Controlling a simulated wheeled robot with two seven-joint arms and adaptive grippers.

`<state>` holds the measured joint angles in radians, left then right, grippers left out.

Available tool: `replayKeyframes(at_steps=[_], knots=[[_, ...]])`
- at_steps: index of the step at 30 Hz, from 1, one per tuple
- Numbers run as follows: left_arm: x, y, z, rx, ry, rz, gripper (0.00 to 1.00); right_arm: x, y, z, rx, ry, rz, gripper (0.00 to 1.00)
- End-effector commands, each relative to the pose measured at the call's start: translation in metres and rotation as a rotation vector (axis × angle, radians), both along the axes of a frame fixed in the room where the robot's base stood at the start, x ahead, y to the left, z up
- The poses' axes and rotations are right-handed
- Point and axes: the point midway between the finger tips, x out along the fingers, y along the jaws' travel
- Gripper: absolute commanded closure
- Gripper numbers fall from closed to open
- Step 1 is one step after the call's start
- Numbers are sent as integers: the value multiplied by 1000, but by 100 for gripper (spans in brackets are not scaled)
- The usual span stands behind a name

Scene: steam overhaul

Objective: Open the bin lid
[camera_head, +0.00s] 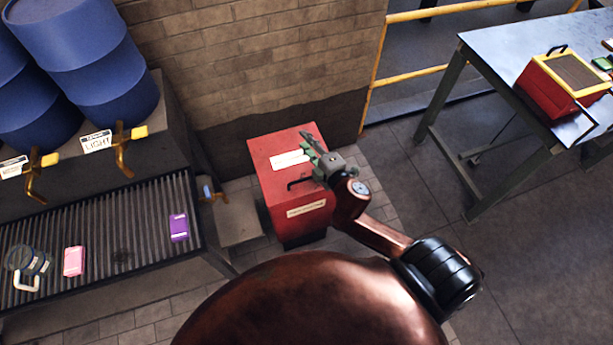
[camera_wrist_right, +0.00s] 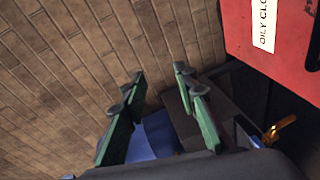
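The red bin (camera_head: 265,173) stands on the floor against the brick wall, with its lid down. A white label (camera_head: 289,160) lies on the lid and a dark handle (camera_head: 297,184) sits near its front edge. In the right wrist view the red lid (camera_wrist_right: 262,50) shows at the upper right, with part of a label reading "OILY CLO". My right gripper (camera_head: 311,143) is over the right side of the bin in the head view. Its green fingers (camera_wrist_right: 160,85) are apart with nothing between them. I cannot tell whether it touches the lid. My left gripper is not in view.
A grated bench (camera_head: 130,215) with blue drums (camera_head: 85,50) and brass taps stands at the left. A metal table (camera_head: 500,50) with a red and yellow box (camera_head: 550,95) is at the right. Yellow rails (camera_head: 420,75) stand behind. The floor at the right is clear.

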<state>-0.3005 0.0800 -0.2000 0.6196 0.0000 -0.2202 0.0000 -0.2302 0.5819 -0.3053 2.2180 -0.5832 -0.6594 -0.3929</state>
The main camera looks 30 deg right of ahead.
Motion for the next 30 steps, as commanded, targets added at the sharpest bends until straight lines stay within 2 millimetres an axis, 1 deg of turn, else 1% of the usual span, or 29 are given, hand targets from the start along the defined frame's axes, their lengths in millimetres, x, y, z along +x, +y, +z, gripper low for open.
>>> replayKeyframes(at_steps=[1,2,3,5,6,7,8,9,11,12,14,15,16,17,18,19,21,22,24,26,30], knots=[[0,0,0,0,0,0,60,18,24,25,-162,-84,126,73],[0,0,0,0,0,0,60,25,42,38,-265,-136,209,73],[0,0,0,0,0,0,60,31,67,51,-406,-202,320,73],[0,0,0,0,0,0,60,33,103,61,-624,-292,487,73],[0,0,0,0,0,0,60,31,125,60,-769,-344,602,73],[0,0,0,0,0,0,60,28,139,56,-879,-381,687,73],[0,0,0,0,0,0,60,24,151,49,-991,-411,774,73],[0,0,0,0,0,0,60,17,161,35,-1137,-446,891,73],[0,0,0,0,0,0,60,6,165,9,-1351,-479,1069,73],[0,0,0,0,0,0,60,0,159,-11,-1483,-488,1185,73],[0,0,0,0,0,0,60,-9,140,-40,-1663,-482,1354,73],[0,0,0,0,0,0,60,-14,121,-57,-1766,-465,1460,73],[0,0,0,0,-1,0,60,-18,106,-68,-1832,-447,1535,73],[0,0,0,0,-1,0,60,-21,90,-77,-1890,-427,1604,73],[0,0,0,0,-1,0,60,-24,68,-87,-1957,-396,1689,73],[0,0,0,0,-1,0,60,-27,53,-93,-1998,-374,1746,73],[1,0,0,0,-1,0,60,-31,22,-101,-2067,-323,1852,73],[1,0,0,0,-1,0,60,-33,13,-103,-2085,-305,1887,73],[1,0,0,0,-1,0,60,-35,-4,-107,-2114,-275,1945,73],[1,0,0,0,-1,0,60,-36,-10,-111,-2124,-262,1970,73],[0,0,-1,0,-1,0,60,-33,-6,-126,-2126,-259,1978,73]])
